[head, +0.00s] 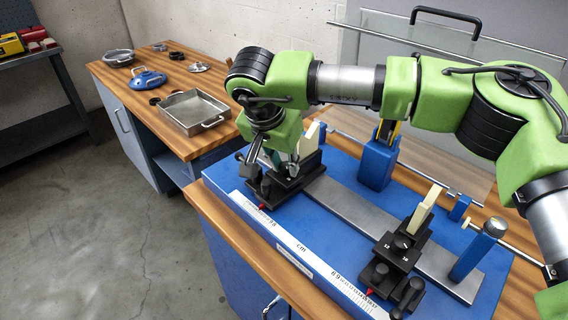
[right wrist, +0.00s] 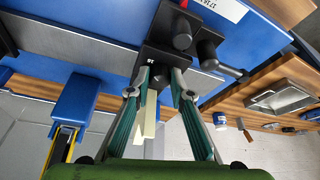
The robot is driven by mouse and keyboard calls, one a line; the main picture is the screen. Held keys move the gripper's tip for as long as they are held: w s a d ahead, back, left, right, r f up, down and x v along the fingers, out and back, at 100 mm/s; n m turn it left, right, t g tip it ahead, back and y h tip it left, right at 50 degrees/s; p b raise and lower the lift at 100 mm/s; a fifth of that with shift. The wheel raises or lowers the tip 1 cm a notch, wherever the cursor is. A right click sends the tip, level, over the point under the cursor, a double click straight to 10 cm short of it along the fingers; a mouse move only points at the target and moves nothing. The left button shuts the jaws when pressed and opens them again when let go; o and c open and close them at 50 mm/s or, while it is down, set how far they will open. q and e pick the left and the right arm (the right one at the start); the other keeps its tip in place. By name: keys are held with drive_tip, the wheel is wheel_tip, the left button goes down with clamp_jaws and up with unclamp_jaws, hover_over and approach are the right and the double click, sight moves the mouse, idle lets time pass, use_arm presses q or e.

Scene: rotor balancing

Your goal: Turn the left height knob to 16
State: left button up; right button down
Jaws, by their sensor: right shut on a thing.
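The left black carriage (head: 312,172) sits on the steel rail (head: 345,207) near the left end of the blue balancing stand (head: 222,178). My right gripper (head: 278,163) reaches down over its top and largely covers it in the head view. In the right wrist view my right gripper (right wrist: 161,78) has its two fingers closed in at the carriage top (right wrist: 160,57). It is shut on the left height knob, which is mostly hidden between the fingers. A small white number, perhaps 16, shows beside the left finger. The knob's setting cannot be read. My left gripper is out of view.
A similar black carriage (head: 402,253) with a cream upright (head: 424,208) stands at the right of the rail. A blue post (head: 478,250) and a blue holder (head: 377,163) stand nearby. A metal tray (head: 195,112) is on the wooden bench behind left.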

drive_tip(key=c, duration=1.8)
unclamp_jaws()
drive_tip(key=v, duration=1.2)
